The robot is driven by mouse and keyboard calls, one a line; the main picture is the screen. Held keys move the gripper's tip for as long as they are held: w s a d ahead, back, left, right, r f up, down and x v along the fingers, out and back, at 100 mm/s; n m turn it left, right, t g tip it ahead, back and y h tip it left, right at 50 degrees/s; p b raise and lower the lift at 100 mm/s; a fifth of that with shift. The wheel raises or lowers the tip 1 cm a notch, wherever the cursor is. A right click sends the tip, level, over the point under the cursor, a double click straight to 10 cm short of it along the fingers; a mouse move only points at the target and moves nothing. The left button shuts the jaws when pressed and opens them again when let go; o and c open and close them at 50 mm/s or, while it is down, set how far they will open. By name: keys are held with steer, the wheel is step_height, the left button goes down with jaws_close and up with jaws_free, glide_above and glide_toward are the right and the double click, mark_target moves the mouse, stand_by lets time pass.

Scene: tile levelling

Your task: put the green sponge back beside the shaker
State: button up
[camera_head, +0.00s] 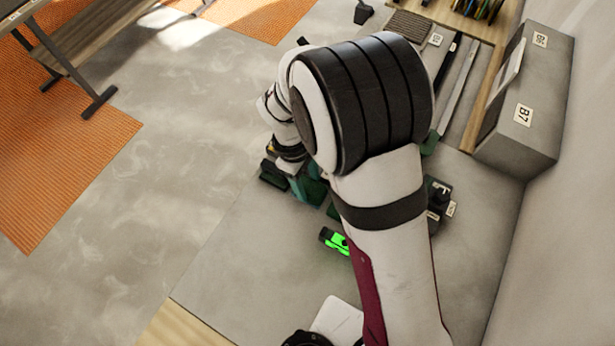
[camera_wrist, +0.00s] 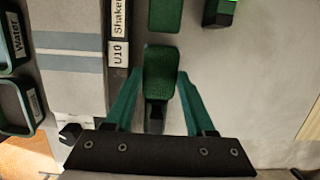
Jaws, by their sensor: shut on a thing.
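My gripper (camera_wrist: 158,78) has two teal fingers, closed on the sides of a dark green block (camera_wrist: 159,68), which I take to be the green sponge. A black part shows below the block, between the fingers. A second green block (camera_wrist: 166,14) is just beyond it, cut by the top edge of the wrist view. A "Shaker" label (camera_wrist: 119,18) stands to the left, above a "U10" label (camera_wrist: 118,54). I cannot make out the shaker itself. In the head view my gripper (camera_head: 300,188) is at the left edge of the grey worktop, and my arm hides much of that area.
A black device with a bright green glow (camera_head: 335,241) lies on the worktop (camera_head: 255,270). A grey B7 box (camera_head: 525,95) stands at the right wall. The worktop's front left is clear.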

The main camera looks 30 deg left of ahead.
steer(key=shift+x, duration=0.9)
steer(key=o, duration=1.6)
steer(key=shift+a, duration=0.2)
steer(key=shift+c, duration=0.2)
steer(key=shift+d+v, duration=0.25)
steer(key=shift+v, duration=1.05)
steer(key=shift+d+v, duration=0.3)
steer(key=shift+v, duration=1.05)
steer(key=shift+d+v, duration=0.25)
steer(key=shift+v, duration=1.05)
steer(key=shift+r, duration=0.1)
